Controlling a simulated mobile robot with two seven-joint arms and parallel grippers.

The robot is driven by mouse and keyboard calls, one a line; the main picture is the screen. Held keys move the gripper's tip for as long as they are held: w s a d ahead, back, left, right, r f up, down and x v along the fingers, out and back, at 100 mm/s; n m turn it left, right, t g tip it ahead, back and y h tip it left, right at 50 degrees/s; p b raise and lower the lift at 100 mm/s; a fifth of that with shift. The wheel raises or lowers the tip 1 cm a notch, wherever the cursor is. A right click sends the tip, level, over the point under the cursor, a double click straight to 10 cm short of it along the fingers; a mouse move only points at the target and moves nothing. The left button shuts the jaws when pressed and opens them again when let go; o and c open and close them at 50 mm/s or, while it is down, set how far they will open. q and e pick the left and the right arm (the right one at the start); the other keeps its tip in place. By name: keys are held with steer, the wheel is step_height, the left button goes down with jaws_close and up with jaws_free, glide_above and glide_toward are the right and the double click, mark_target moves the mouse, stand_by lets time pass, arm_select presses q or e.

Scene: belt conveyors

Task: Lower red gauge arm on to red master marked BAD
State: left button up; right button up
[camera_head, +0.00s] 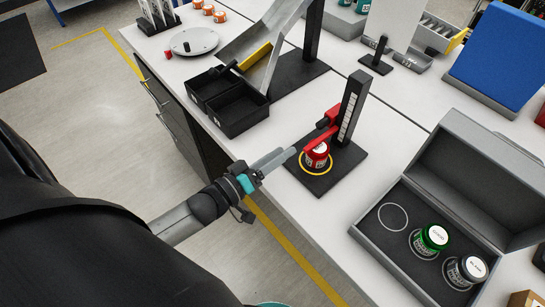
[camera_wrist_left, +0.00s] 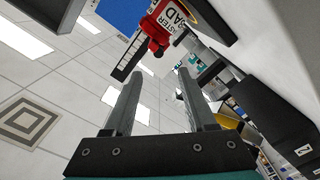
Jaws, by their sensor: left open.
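The red master (camera_head: 317,158) stands upright inside a yellow ring on the black gauge base (camera_head: 322,182). Its label, partly reading MASTER and BAD, shows in the left wrist view (camera_wrist_left: 178,18). The red gauge arm (camera_head: 323,136) reaches from the black post (camera_head: 353,104) over the master's upper edge. I cannot tell whether arm and master touch. My left gripper (camera_head: 292,153) is open and empty, just left of the master and arm tip. In the left wrist view its fingers (camera_wrist_left: 160,78) point toward the red parts, with nothing between them. My right gripper is not in view.
Black bins (camera_head: 240,111) and a metal chute (camera_head: 262,35) stand behind left. The white bench is clear around the gauge base.

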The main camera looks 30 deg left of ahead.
arm_select(q)
steer(key=shift+v, duration=0.95)
